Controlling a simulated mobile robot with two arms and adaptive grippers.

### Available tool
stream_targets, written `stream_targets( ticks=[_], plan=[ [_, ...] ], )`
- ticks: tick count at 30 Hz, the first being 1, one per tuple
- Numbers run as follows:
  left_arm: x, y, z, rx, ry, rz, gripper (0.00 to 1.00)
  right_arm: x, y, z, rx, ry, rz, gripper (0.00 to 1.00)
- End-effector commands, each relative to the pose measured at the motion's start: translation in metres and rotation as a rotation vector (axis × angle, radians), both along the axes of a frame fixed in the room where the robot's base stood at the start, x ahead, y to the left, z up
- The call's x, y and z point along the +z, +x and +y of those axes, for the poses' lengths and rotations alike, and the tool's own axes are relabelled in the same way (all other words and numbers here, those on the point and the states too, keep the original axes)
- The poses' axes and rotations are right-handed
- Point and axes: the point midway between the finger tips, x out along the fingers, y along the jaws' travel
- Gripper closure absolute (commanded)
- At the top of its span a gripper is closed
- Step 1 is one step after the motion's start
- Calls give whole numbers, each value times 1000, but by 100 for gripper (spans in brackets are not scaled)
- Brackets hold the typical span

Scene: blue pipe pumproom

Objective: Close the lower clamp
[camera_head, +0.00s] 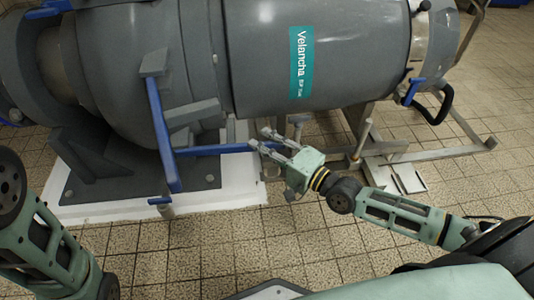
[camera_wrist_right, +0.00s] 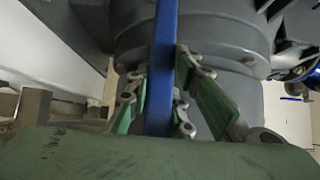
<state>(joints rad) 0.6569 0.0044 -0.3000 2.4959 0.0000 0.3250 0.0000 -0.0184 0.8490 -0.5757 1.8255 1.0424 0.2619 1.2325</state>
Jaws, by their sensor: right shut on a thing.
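The lower clamp's blue handle bar (camera_head: 215,149) runs level to the right from beside the pump's grey housing, in the head view. My right gripper (camera_head: 262,140) is at the bar's right end. In the right wrist view the blue bar (camera_wrist_right: 163,60) stands upright between the fingers of my right gripper (camera_wrist_right: 158,85), which is shut on it. A second blue bar (camera_head: 160,135) slants down the front of the housing. My left arm shows at the lower left, but its gripper is out of view.
The large grey pump body (camera_head: 350,50) with a teal label (camera_head: 301,62) lies above. A metal frame (camera_head: 430,153) with a post stands right of my gripper. A white plinth (camera_head: 130,208) is under the pump foot. Tiled floor (camera_head: 240,240) in front is clear.

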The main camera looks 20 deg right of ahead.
Motion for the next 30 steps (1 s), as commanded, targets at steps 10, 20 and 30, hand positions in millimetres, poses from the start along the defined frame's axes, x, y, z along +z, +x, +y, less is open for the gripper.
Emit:
stream_targets(
  ticks=[10, 20, 30],
  plan=[
    [1, -3, 0, 1, 1, -8, 60, -2, 1, 1, 10, -6, 3, 100],
    [1, -3, -1, 1, 2, -8, 60, -2, 1, 1, 9, -4, 3, 62],
    [0, -3, 0, 0, -1, -8, 60, -1, 0, 0, 8, -2, 1, 60]
  ],
)
